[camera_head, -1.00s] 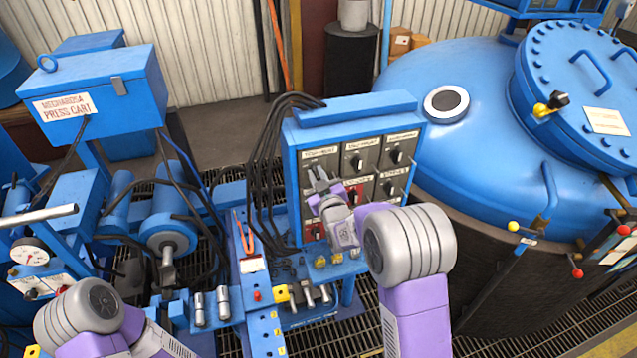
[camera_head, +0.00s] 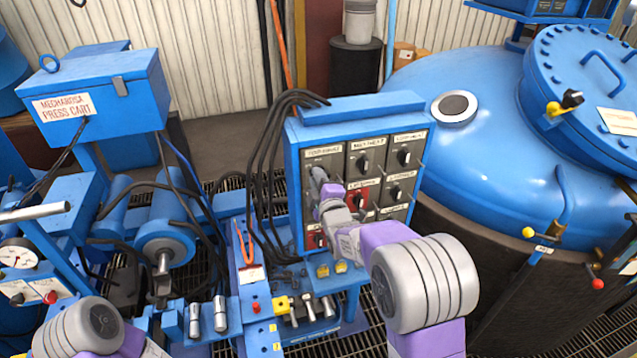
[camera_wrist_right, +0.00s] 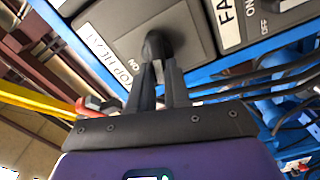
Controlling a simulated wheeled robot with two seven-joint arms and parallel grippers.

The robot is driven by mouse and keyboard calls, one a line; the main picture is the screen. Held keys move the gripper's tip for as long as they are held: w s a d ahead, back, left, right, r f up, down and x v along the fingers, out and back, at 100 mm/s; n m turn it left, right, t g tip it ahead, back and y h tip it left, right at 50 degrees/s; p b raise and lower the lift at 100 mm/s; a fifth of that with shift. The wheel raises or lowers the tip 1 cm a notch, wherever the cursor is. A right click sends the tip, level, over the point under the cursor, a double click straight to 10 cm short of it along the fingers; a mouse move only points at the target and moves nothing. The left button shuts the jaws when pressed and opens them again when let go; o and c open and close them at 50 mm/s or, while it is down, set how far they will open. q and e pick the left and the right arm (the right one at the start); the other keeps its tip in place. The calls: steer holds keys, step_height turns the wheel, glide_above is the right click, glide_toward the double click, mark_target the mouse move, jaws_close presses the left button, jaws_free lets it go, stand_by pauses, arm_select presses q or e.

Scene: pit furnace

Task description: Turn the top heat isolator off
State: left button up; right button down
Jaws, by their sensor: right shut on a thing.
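The top heat isolator is a dark rotary knob (camera_wrist_right: 157,44) on a grey plate, with "TOP HEAT" and "ON" lettering beside it in the right wrist view. Its plate (camera_head: 336,160) is the upper left one on the blue switch panel (camera_head: 359,108) in the head view. My right gripper (camera_head: 319,176) is at this plate and hides the knob there. In the right wrist view my right gripper (camera_wrist_right: 161,72) is shut on the knob, its fingers close together. The exact knob angle is hard to tell. My left gripper is out of view.
Other rotary knobs (camera_head: 363,162) sit close to the right and below, some on red plates. Black cables (camera_head: 268,150) hang at the panel's left. A large blue furnace vessel (camera_head: 490,155) stands right. A blue press cart (camera_head: 140,95) stands left.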

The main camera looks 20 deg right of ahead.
steer(key=shift+f+n+b, duration=0.2)
steer(key=shift+n+b, duration=0.2)
steer(key=shift+n, duration=1.3)
steer(key=c, duration=1.1)
jaws_free()
steer(key=s, duration=0.7)
steer(key=shift+s+d, duration=0.1)
steer(key=shift+s, duration=0.2)
